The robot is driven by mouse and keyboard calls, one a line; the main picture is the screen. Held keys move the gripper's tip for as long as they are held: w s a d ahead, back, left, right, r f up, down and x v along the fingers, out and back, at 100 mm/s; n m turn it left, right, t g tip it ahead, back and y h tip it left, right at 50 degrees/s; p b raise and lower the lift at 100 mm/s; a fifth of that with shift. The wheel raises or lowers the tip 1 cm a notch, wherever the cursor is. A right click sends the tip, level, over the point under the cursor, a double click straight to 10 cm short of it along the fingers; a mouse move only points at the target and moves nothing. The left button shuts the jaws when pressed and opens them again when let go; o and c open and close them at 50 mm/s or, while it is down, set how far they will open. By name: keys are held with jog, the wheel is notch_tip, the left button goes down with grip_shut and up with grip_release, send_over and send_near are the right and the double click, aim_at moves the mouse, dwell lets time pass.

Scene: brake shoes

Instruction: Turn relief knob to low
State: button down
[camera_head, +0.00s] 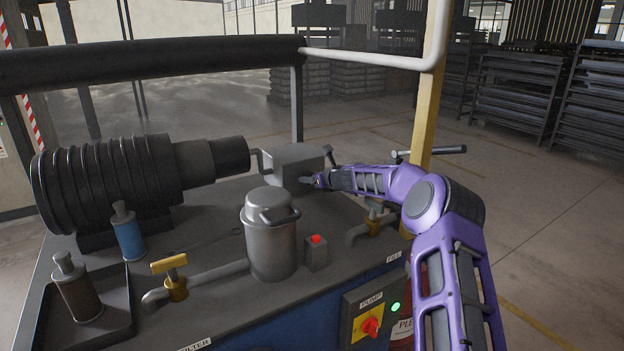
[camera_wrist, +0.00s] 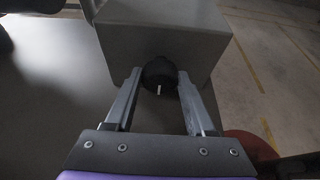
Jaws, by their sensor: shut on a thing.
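The relief knob (camera_wrist: 160,72) is black and round, with a short white mark that points down toward my gripper in the wrist view. It sits on the face of a grey box (camera_wrist: 160,35). My gripper (camera_wrist: 160,80) has one finger on each side of the knob and is shut on it. In the head view the grey box (camera_head: 290,157) stands at the back of the bench, and my gripper (camera_head: 311,182) reaches its right front side. The knob is too small and too covered to make out there. No low label is legible.
A steel canister (camera_head: 270,240), a red button box (camera_head: 316,252) and a yellow-handled valve (camera_head: 173,275) stand on the bench. A ribbed dark motor (camera_head: 110,180) is at left. A yellow post (camera_head: 428,110) rises behind my arm. A pump switch (camera_head: 370,326) is at the front.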

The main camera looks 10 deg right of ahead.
jog(key=shift+n, duration=0.3)
jog(key=n+t+h, duration=0.1)
jog(key=n+h, duration=0.1)
jog(key=n, duration=0.1)
jog(key=shift+s+a+f, duration=0.1)
jog(key=shift+a, duration=0.05)
jog(key=n, duration=0.1)
jog(key=n+t+h, duration=0.1)
jog(key=n, duration=0.1)
jog(key=shift+a+n+t+h, duration=0.1)
jog(key=shift+n+t+h, duration=0.2)
jog(key=n+t+h, duration=0.1)
jog(key=n, duration=0.2)
jog(key=shift+a+f+t, duration=0.1)
jog(key=shift+t, duration=0.2)
jog(key=n+t, duration=0.1)
jog(key=n, duration=0.1)
jog(key=n+t, duration=0.1)
jog(key=n, duration=0.2)
jog(key=shift+f, duration=0.15)
jog(key=shift+n, duration=0.4)
jog(key=shift+c, duration=1.4)
grip_release()
